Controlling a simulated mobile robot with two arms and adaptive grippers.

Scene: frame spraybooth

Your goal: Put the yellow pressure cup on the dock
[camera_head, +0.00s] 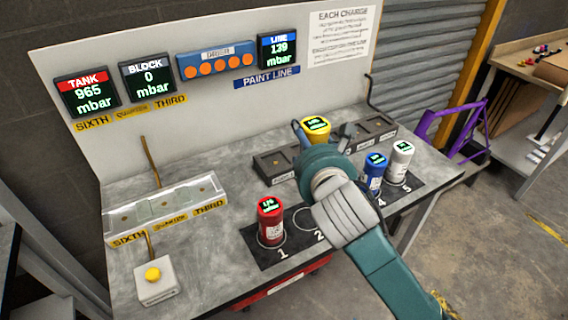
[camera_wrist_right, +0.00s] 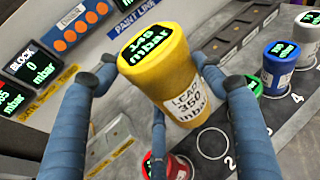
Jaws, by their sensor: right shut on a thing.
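The yellow pressure cup (camera_head: 316,127) is held up by my right gripper (camera_head: 322,142) above the table, near a dark slotted block (camera_head: 272,166). In the wrist view the yellow cup (camera_wrist_right: 165,75) is tilted between the blue fingers of my right gripper (camera_wrist_right: 168,82), with a lit "mbar" display on its cap and a white label. Its base seems clear of the surface. A clear-topped block (camera_head: 165,208) marked SIXTH, QUARTER and THIRD lies at the left; I cannot tell which block is the dock. My left gripper is out of view.
A red cup (camera_head: 271,222) stands on spot 1, a blue cup (camera_head: 374,172) on 4 and a white cup (camera_head: 399,160) on 5 of the dark mat (camera_head: 277,255). Spot 2 is empty. A yellow button box (camera_head: 155,281) sits front left. The display panel (camera_head: 200,65) stands behind.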

